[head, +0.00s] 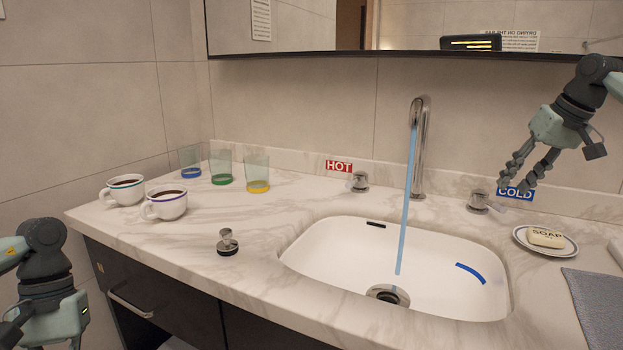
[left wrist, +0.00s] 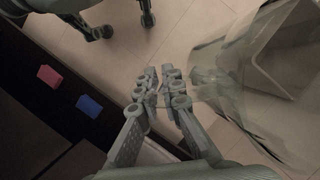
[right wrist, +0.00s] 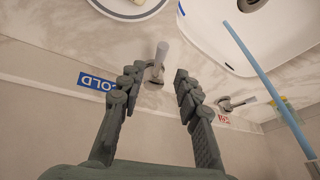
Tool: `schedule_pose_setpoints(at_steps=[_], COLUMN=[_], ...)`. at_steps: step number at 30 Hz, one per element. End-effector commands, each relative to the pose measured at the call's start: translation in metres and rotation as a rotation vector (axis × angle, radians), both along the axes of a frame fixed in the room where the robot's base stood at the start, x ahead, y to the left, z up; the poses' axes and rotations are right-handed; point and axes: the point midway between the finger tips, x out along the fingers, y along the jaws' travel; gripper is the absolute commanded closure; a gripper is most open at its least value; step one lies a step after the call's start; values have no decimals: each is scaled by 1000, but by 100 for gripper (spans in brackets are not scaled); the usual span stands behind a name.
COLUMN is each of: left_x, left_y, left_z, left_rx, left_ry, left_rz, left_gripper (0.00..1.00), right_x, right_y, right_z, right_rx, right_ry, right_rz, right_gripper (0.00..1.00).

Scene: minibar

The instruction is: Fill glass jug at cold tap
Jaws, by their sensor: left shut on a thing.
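The clear glass jug (left wrist: 240,95) shows at the right of the left wrist view, out of the head view. My left gripper (left wrist: 160,88) is shut on it, apparently at the handle, with the floor behind. The cold tap (head: 480,203) is beside the blue COLD label (head: 516,193), right of the spout (head: 418,140). Blue water (head: 407,200) runs from the spout to the basin drain. My right gripper (head: 520,178) is open and empty, above and right of the cold tap. In the right wrist view the tap handle (right wrist: 158,60) appears between its fingertips.
The hot tap (head: 358,182) is left of the spout. Soap (head: 546,237) on a dish and a grey cloth (head: 600,305) lie right. Two cups (head: 166,203), several glasses (head: 222,166) and a stopper (head: 228,243) stand left.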

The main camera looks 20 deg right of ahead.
Motion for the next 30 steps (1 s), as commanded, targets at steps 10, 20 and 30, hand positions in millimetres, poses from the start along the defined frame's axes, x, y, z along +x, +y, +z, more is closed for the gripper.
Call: schedule_pose_setpoints(at_steps=[10, 20, 30], left_x=[0, 0, 0], left_y=[0, 0, 0], left_z=[1, 1, 1], left_rx=[0, 0, 0], left_ry=[-1, -1, -1], left_rz=[0, 0, 0], left_gripper=[100, 100, 100], right_x=[-21, -25, -25], right_y=[0, -1, -1], right_z=[49, 53, 53], right_rx=[0, 0, 0], right_ry=[-2, 2, 1], right_rz=[2, 1, 1], right_gripper=[67, 67, 67])
